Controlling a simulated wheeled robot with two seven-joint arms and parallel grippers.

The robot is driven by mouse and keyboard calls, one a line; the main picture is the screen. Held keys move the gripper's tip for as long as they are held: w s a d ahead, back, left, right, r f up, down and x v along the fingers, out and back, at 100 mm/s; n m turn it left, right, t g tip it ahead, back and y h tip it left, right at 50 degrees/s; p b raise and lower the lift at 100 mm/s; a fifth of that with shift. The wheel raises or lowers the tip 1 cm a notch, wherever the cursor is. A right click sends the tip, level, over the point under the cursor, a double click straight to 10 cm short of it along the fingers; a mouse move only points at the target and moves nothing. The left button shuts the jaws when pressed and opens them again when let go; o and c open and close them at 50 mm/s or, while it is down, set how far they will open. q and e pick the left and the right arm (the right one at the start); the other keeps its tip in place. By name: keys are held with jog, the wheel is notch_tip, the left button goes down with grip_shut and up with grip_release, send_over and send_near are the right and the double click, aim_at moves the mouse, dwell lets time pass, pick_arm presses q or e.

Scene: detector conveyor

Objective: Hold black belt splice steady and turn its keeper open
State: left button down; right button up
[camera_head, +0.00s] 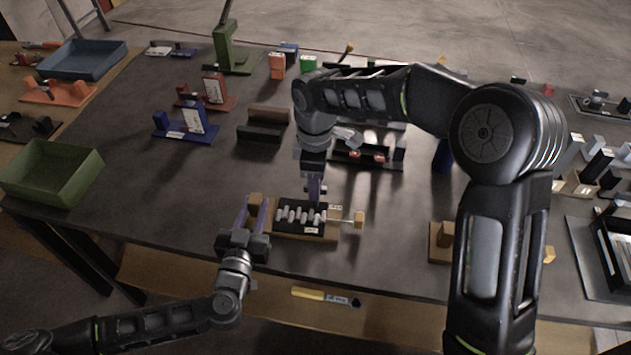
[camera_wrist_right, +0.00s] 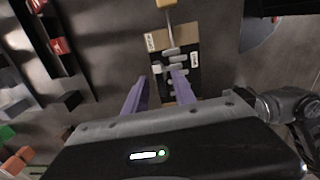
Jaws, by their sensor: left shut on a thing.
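The black belt splice (camera_head: 290,226) sits on a wooden base near the table's front edge, with a row of grey pins across it. A rod with a yellow-tan end block (camera_head: 358,219), which looks like its keeper, sticks out on the right. My left gripper (camera_head: 256,208) is shut on the tan block at the splice's left end. My right gripper (camera_head: 316,190) is above the splice's far side, fingers pointing down. In the right wrist view my right gripper (camera_wrist_right: 160,75) is open, with the splice (camera_wrist_right: 188,83) beyond its fingertips; one finger hides part of it.
A black fixture with red parts (camera_head: 366,156) stands behind the splice. A wooden block stand (camera_head: 440,244) is to the right. A green tray (camera_head: 52,172) is at the left. A yellow marker-like item (camera_head: 308,293) lies at the front edge.

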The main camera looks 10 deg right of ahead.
notch_tip(320, 180, up, 12)
dwell(0.7)
pick_arm(q)
jog(key=c, duration=1)
grip_release()
jog(key=shift+c, duration=0.2)
jog(key=v, duration=0.7)
jog(key=shift+s+a, duration=0.1)
jog(key=shift+s, duration=0.1)
jog(key=shift+s, duration=0.1)
